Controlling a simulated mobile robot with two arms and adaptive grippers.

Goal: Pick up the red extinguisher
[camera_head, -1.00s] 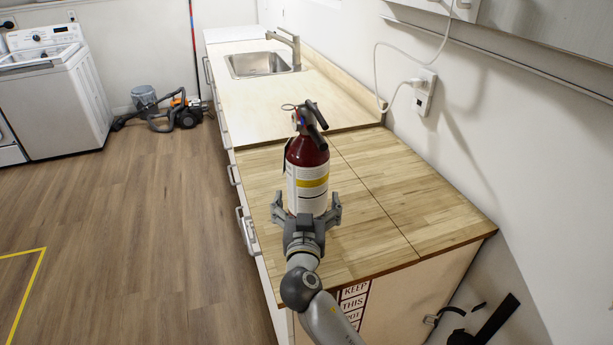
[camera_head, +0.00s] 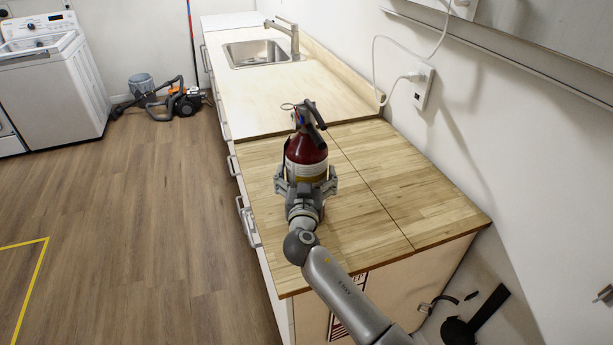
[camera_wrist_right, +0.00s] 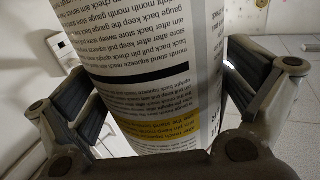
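The red extinguisher (camera_head: 306,150) stands upright on the wooden countertop (camera_head: 390,200), with its black handle and hose at the top. Its white label with a yellow band fills the middle of the right wrist view (camera_wrist_right: 150,75). My right gripper (camera_head: 306,182) is level with the body, with one finger on each side of it. In the right wrist view, the fingers (camera_wrist_right: 165,95) lie very close to the sides; slivers of light show beside them, so firm contact is not clear. The gripper hides the extinguisher's lower part in the head view. My left gripper is out of view.
A sink (camera_head: 256,53) lies farther along the counter. A wall outlet (camera_head: 422,87) with a white cable is on the right. A washing machine (camera_head: 52,85) and a vacuum cleaner (camera_head: 180,102) stand at the back left. The counter right of the extinguisher is clear.

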